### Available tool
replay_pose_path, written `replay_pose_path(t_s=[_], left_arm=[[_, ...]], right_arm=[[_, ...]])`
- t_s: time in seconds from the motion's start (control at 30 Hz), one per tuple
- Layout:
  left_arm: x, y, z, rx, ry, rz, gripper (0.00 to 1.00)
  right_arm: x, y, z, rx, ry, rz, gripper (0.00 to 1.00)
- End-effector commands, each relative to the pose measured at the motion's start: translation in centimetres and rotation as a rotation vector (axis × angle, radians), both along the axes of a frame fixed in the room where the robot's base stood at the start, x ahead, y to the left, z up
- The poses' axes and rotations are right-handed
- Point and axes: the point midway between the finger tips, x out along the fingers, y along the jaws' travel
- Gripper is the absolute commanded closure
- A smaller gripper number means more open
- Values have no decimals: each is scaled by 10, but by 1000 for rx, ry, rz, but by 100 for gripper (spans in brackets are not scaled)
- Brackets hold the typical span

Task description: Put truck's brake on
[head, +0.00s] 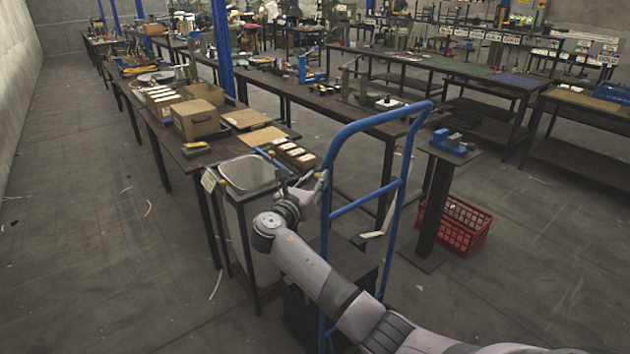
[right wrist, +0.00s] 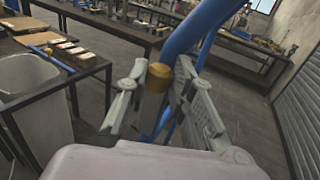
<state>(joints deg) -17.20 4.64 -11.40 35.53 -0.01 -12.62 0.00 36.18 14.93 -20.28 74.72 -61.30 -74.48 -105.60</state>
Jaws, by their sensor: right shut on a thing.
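The truck is a hand truck with a tall blue tubular frame (head: 365,123) in the middle of the head view. Its blue tube also crosses the top of the right wrist view (right wrist: 205,28). My right gripper (head: 317,180) is at the truck's left upright, below the top bend. In the right wrist view my right gripper (right wrist: 156,98) has its fingers on both sides of a grey lever-like piece with a yellow-orange cap (right wrist: 159,72), beside the blue tube. This looks like the brake lever. The fingers hide part of it. My left gripper is not in view.
A grey bin (head: 252,172) in a dark frame stands just left of my right gripper. A dark workbench with cardboard boxes (head: 196,119) is behind it. A pedestal with a blue tool (head: 452,142) and a red crate (head: 460,222) stand to the right. Floor is clear at far left.

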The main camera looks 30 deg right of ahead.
Motion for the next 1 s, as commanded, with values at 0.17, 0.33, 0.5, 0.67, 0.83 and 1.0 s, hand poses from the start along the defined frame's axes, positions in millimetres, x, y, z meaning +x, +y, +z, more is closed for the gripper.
replay_pose_path(t_s=[0.17, 0.33, 0.5, 0.67, 0.83, 1.0], left_arm=[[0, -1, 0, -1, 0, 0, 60], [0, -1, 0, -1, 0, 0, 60], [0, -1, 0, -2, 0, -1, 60], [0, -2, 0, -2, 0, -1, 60], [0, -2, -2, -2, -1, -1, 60], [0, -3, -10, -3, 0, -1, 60]], right_arm=[[0, 0, 0, 0, 0, 0, 97], [0, 0, 0, 1, 1, 0, 100], [0, 0, 0, 1, 1, 0, 100], [0, 0, 0, 1, 1, 0, 100], [0, 1, -2, -14, 0, 1, 100], [0, 1, -6, -74, -4, 0, 100]])
